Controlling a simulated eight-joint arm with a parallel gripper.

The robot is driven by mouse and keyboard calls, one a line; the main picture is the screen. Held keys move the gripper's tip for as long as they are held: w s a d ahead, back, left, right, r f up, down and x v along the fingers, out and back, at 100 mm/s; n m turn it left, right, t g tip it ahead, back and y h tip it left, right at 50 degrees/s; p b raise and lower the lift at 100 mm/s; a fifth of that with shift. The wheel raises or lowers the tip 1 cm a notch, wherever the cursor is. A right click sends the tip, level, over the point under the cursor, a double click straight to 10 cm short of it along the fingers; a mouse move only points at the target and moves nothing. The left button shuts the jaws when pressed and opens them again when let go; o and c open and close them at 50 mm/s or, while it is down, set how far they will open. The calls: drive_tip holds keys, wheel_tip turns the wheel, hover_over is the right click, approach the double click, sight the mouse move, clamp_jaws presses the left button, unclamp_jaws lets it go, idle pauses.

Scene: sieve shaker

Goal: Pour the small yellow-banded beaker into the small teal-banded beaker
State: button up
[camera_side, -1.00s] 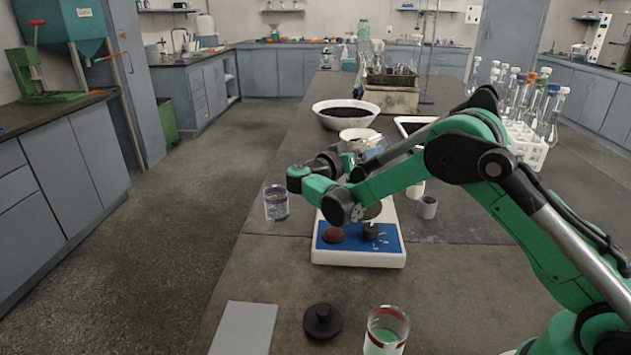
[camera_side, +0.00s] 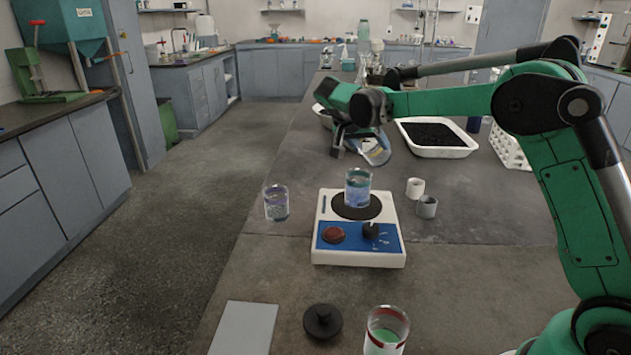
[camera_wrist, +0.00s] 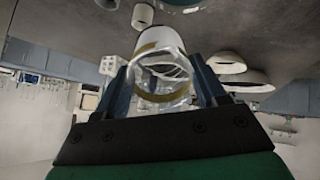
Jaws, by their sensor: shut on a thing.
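My gripper (camera_side: 352,143) is shut on a clear glass beaker (camera_side: 376,152), beyond the stirrer plate and above the bench. The beaker looks tilted in the side view. In the wrist view the fingers of my gripper (camera_wrist: 163,82) stand on either side of this beaker (camera_wrist: 160,60), which has a yellow band (camera_wrist: 150,92). I cannot make out its contents. The small teal-banded beaker (camera_side: 358,188) stands upright on the stirrer's dark round plate, with bluish contents. The held beaker is behind and above it, apart from it.
The white stirrer (camera_side: 335,256) has a blue panel. A purple-banded beaker (camera_side: 276,204) stands left of it, and two small cups (camera_side: 427,208) (camera_side: 415,187) right. A red-banded beaker (camera_side: 386,335) and black disc (camera_side: 322,322) are in front. A tray of dark grains (camera_side: 470,150) is behind.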

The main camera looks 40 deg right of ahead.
sight(388, 155)
drive_tip(key=shift+d+r+y, duration=0.35)
drive_tip(key=shift+r+y, duration=0.15)
drive_tip(key=shift+y, duration=0.1)
drive_tip(key=shift+d+f+y, duration=0.15)
drive_tip(key=shift+d+y, duration=0.15)
drive_tip(key=shift+y, duration=0.1)
drive_tip(key=d+f+y, duration=0.2)
drive_tip(key=f, duration=0.1)
drive_tip(key=d+f+y+p, duration=0.1)
drive_tip(key=f, duration=0.1)
drive_tip(key=shift+w+d+f+y, duration=0.1)
drive_tip(key=shift+d+y, duration=0.2)
drive_tip(key=shift+y, duration=0.1)
drive_tip(key=shift+w+d+f+y+p, duration=0.1)
drive_tip(key=shift+d+f+y+p, duration=0.1)
drive_tip(key=shift+d+y, duration=0.5)
drive_tip(key=shift+w+d+f+y+p, duration=0.1)
drive_tip(key=shift+d+y+p, duration=0.1)
drive_tip(key=shift+d+y, duration=0.5)
drive_tip(key=shift+s+a, duration=0.1)
